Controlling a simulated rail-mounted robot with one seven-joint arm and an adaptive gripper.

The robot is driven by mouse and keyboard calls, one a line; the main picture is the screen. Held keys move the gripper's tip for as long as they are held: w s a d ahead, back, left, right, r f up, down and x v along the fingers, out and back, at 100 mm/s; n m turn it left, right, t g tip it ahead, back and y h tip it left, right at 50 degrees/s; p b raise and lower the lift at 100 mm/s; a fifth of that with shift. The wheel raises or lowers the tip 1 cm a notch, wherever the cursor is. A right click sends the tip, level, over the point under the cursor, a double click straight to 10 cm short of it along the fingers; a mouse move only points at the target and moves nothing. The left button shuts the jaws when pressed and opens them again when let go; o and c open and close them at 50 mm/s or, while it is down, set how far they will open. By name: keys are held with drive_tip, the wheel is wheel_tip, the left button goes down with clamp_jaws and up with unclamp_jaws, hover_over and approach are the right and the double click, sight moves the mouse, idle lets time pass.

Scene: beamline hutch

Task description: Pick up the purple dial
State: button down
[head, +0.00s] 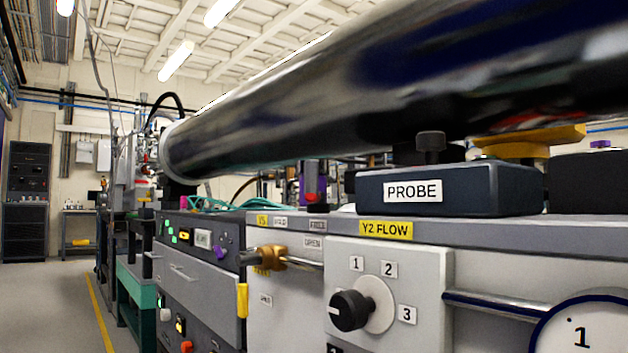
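A small purple knob (221,252), which looks like the purple dial, sits on the front of a dark grey control panel (208,241) left of centre. It is small in the picture, and I cannot make out its markings. Another small purple piece (600,143) shows on top of a dark box at the far right; I cannot tell what it is. My gripper is not in view.
A large shiny pipe (300,110) crosses above the bench. A black selector knob (350,310), a brass fitting (268,257), a PROBE box (450,190) and a round gauge (585,330) stand at the near right. The floor (45,300) at left is clear.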

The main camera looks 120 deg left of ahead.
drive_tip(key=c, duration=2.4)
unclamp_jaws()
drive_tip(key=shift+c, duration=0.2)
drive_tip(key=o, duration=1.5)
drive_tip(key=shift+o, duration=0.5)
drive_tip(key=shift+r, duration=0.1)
